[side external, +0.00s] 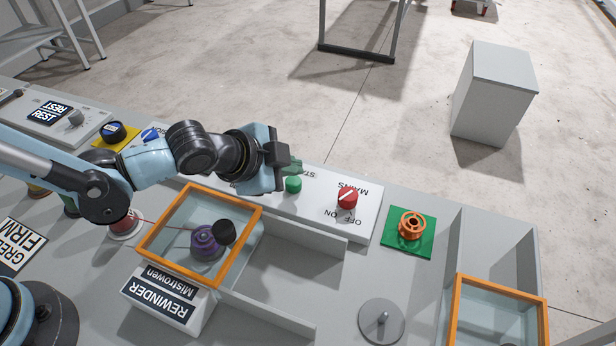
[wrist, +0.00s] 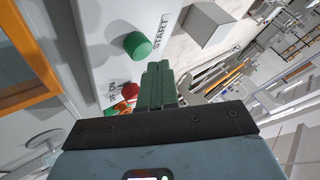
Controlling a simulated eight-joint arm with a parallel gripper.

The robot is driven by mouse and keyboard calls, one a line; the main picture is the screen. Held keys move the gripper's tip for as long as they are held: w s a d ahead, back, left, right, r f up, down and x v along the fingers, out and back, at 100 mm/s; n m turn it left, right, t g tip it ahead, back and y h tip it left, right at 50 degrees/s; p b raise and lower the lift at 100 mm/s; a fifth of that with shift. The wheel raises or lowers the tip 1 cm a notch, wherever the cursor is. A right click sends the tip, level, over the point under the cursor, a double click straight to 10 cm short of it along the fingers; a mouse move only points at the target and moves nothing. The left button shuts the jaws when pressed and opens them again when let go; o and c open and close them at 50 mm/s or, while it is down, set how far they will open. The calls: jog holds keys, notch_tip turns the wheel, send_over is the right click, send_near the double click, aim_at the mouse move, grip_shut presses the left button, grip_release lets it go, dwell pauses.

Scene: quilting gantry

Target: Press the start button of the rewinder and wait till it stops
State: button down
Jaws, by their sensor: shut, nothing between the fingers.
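The green START button (side external: 293,185) stands on a white control panel (side external: 318,213); it also shows in the wrist view (wrist: 138,45). My gripper (side external: 294,167) is shut and empty, its green fingers (wrist: 158,82) together beside the button. In the wrist view a gap shows between fingertips and button; their height above the panel is hard to tell. The rewinder's orange-framed clear cover (side external: 250,243) encloses a purple spool (side external: 205,240) with a black round part (side external: 224,232) beside it. The REWINDER label (side external: 163,297) is in front. I cannot tell whether the spool turns.
A red MAINS knob (side external: 347,198) sits right of the button, with OFF and ON marks. A grey disc with a peg (side external: 382,322) and another orange-framed box (side external: 459,312) lie nearer. Grey walls divide the bench.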

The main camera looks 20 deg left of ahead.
aim_at(288, 184)
jog(key=shift+r, duration=2.5)
jog(key=shift+a, duration=0.15)
jog(key=s+a+r+n+y, duration=0.1)
jog(key=s+a+n, duration=0.2)
jog(key=a, duration=0.5)
jog(key=s+a+r+n+g+y, duration=0.1)
jog(key=s+a+n, duration=0.2)
jog(key=a+n, duration=0.3)
jog(key=s+a+r+n+y, duration=0.1)
jog(key=s+a+n, duration=0.3)
jog(key=a, duration=0.7)
jog(key=shift+r+n+y, duration=0.15)
jog(key=shift+n+y, duration=0.25)
